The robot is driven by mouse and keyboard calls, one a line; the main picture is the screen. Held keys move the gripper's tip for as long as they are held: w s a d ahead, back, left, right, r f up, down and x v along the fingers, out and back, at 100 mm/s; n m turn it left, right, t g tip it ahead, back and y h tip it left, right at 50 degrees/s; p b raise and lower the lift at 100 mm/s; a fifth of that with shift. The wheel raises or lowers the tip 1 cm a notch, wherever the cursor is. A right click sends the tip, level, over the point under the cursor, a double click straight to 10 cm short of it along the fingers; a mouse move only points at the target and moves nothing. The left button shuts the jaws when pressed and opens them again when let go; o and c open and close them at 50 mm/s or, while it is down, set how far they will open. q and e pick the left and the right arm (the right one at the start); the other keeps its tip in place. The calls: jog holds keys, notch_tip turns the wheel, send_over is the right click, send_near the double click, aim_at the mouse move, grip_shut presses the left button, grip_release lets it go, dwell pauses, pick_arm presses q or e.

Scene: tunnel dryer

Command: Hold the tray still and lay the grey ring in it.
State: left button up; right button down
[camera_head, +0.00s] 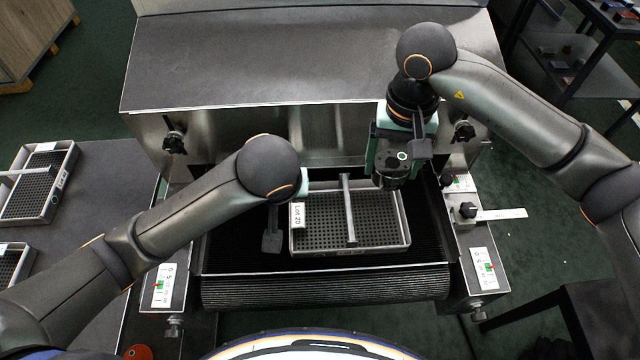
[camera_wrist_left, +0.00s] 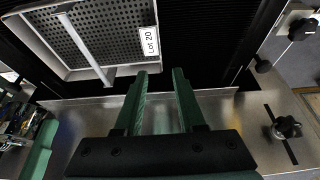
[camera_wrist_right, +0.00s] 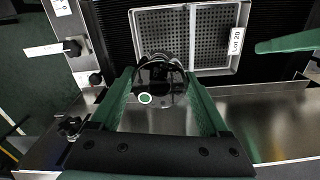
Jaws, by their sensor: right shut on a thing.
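The tray (camera_head: 407,243) is a shallow metal frame with a perforated floor, a crossbar and a "Lot 20" label; it sits on the black belt. Both compartments look empty. My right gripper (camera_wrist_right: 162,75) is shut on a dark grey round part, seemingly the grey ring (camera_wrist_right: 158,96), with a green-and-white dot on it. It holds this part above the tray's right rear corner in the head view (camera_head: 392,172). My left gripper (camera_wrist_left: 160,72) is open and empty beside the tray's label end; the tray (camera_wrist_left: 112,72) is apart from its fingers.
The dryer's metal hood (camera_head: 310,60) stands behind the belt (camera_head: 325,290). Side rails with knobs and a ruler (camera_head: 500,214) flank the belt. More trays (camera_head: 60,185) lie on a dark table at the left. A dark shelf (camera_head: 575,55) stands at the far right.

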aim_at(290, 205)
pick_arm(q)
jog(key=x, duration=1.2)
jog(key=shift+a, duration=0.1)
grip_shut()
dwell(1.2)
